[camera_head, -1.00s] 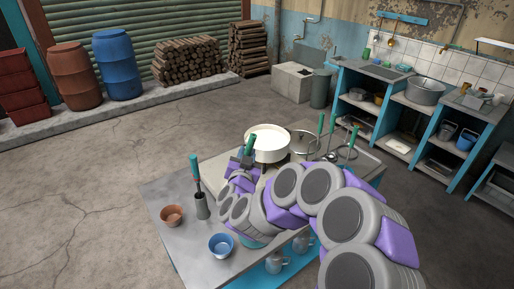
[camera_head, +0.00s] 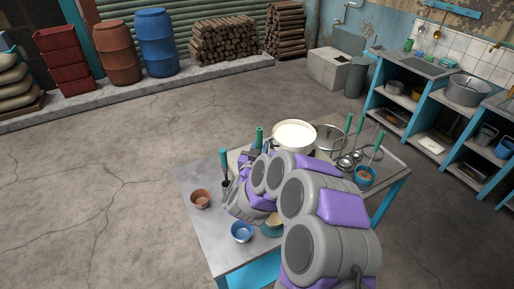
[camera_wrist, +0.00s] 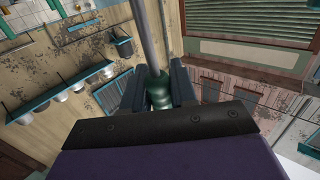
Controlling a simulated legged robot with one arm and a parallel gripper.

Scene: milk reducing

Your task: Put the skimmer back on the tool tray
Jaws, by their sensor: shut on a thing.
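My gripper (camera_wrist: 158,92) is shut on a green handle (camera_wrist: 158,97) with a grey metal rod running up from it in the wrist view; this appears to be the skimmer, but its head is out of view. In the head view a green handle (camera_head: 259,136) stands up by my gripper, left of the white milk pot (camera_head: 294,150); my arm hides much of the grip. Several green-handled tools (camera_head: 348,124) stand upright at the table's right end, where a raised grey rim (camera_head: 396,163) may belong to the tool tray.
A teal-handled tool (camera_head: 223,158) stands in a dark cup left of my gripper. A terracotta bowl (camera_head: 200,199) and a blue bowl (camera_head: 242,232) sit on the table's left part. A lidded metal pot (camera_head: 330,138) is beside the milk pot. The floor left of the table is clear.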

